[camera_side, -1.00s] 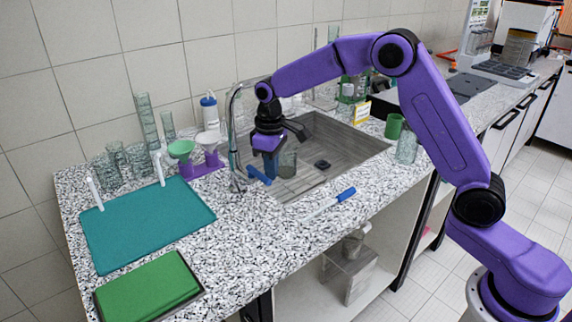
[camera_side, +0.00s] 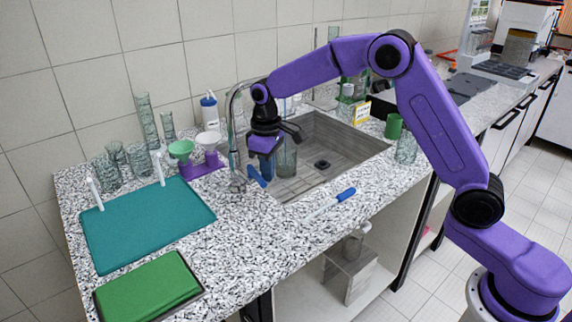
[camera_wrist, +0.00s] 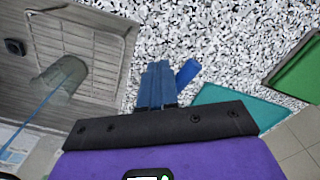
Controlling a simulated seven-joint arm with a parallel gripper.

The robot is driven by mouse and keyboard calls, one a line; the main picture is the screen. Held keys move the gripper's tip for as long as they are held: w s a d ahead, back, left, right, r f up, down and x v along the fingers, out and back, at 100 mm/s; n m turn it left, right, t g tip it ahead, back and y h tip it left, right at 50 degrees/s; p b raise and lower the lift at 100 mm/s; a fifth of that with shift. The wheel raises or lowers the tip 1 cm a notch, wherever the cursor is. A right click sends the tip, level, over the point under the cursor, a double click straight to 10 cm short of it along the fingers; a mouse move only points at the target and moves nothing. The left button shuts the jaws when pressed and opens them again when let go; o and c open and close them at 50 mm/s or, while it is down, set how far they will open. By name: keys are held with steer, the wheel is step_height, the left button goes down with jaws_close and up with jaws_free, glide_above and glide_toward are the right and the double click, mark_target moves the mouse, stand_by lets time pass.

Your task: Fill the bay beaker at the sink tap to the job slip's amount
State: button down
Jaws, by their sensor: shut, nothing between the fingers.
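A clear glass beaker (camera_side: 287,160) stands in the sink; it also shows in the wrist view (camera_wrist: 66,75). A thin translucent blue streak (camera_wrist: 30,122), looking like water, runs to it there. The grey tap (camera_side: 231,120) arches at the sink's left edge, with a blue lever (camera_side: 257,177) at its base; the lever also shows in the wrist view (camera_wrist: 187,72). My gripper (camera_side: 267,170) is shut and empty beside the lever, left of the beaker. Its blue fingers (camera_wrist: 157,80) are together; contact with the lever is unclear. The beaker's fill level cannot be read.
A yellow-and-white card (camera_side: 361,112) stands behind the sink, unreadable. A green cup (camera_side: 394,126) and a glass beaker (camera_side: 406,149) stand right of it. A blue-handled tool (camera_side: 332,203) lies in front. A teal mat (camera_side: 148,223), funnels and glassware occupy the left counter.

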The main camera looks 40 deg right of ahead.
steer(key=shift+a, duration=0.1)
steer(key=shift+w+a, duration=0.15)
steer(key=shift+a, duration=0.3)
steer(key=shift+w+a, duration=0.15)
steer(key=shift+a, duration=0.15)
steer(key=shift+r, duration=2.25)
steer(key=w+a+f, duration=0.3)
steer(key=a+f, duration=0.1)
steer(key=a, duration=0.1)
steer(key=shift+w+f, duration=0.25)
steer(key=shift+w, duration=0.15)
steer(key=shift+s, duration=0.1)
stand_by(3.2)
